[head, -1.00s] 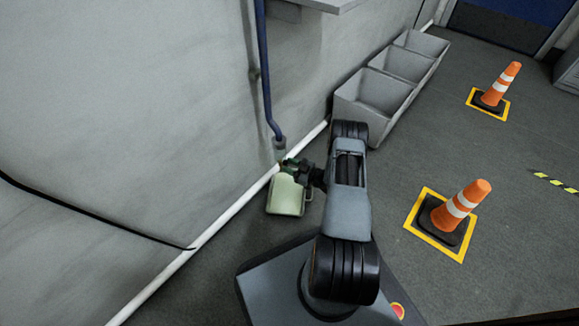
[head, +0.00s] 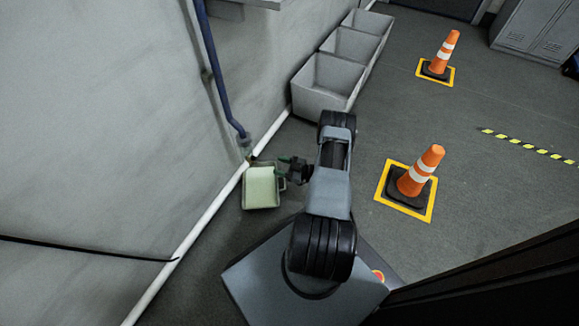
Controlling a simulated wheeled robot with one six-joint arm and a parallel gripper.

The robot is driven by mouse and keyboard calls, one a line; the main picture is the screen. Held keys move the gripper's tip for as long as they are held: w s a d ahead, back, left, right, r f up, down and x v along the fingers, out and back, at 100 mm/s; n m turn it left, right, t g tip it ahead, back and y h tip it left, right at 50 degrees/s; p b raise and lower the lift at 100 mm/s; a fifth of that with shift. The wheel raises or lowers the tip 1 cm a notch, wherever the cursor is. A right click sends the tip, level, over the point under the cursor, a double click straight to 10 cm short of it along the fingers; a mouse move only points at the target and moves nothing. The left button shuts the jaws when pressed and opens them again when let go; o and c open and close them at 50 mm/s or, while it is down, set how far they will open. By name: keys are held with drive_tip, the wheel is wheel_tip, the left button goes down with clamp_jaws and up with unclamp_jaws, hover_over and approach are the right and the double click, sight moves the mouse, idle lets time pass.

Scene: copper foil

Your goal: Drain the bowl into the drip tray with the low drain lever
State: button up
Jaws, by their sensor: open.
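The drip tray (head: 261,187) is a pale green, box-like container on the floor against the wall. Its inside looks evenly pale green; I cannot tell how much liquid is in it. A blue drain pipe (head: 221,85) runs down the wall and ends in a grey fitting (head: 245,143) just above the tray. My gripper (head: 284,168) is open, at the tray's right upper corner, right of the fitting. The bowl is not clearly visible.
Grey open bins (head: 322,85) stand along the wall beyond my arm. Two orange cones, a near one (head: 421,170) and a far one (head: 440,52), stand on yellow-edged squares to the right. A yellow-black floor strip (head: 527,147) lies farther right. Floor between is clear.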

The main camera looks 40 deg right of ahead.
drive_tip(key=v, duration=0.4)
drive_tip(key=shift+p, duration=0.3)
drive_tip(key=shift+s, duration=0.1)
